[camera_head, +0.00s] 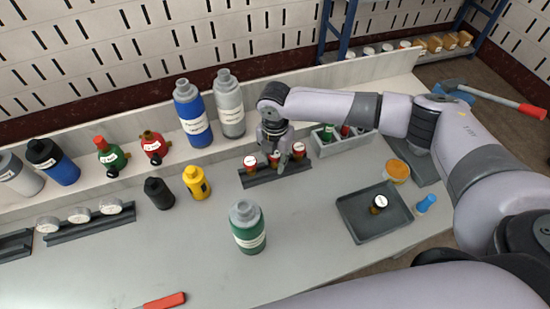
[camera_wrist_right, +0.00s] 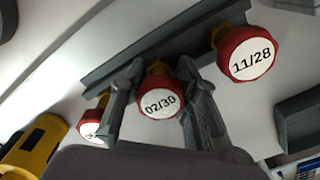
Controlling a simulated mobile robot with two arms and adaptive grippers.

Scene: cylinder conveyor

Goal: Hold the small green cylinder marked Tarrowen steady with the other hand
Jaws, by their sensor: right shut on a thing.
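Several green things are in the head view. A green cylinder with a grey cap (camera_head: 249,237) stands upright at the front middle, and a smaller green bottle with a red top (camera_head: 112,158) stands at the back left. Their labels are too small to read. My right gripper (camera_head: 274,157) is at the dark rack (camera_head: 245,180). In the right wrist view its fingers (camera_wrist_right: 157,105) are shut around the middle red-capped thing marked 02/30 (camera_wrist_right: 160,104). My left gripper is not in view.
Another red cap, marked 11/28 (camera_wrist_right: 247,54), sits close beside the right fingers. Blue (camera_head: 191,115) and silver (camera_head: 229,108) bottles stand behind, with yellow (camera_head: 196,183) and black (camera_head: 158,194) ones left. A grey tray (camera_head: 352,218) is at right. The front left table is mostly clear.

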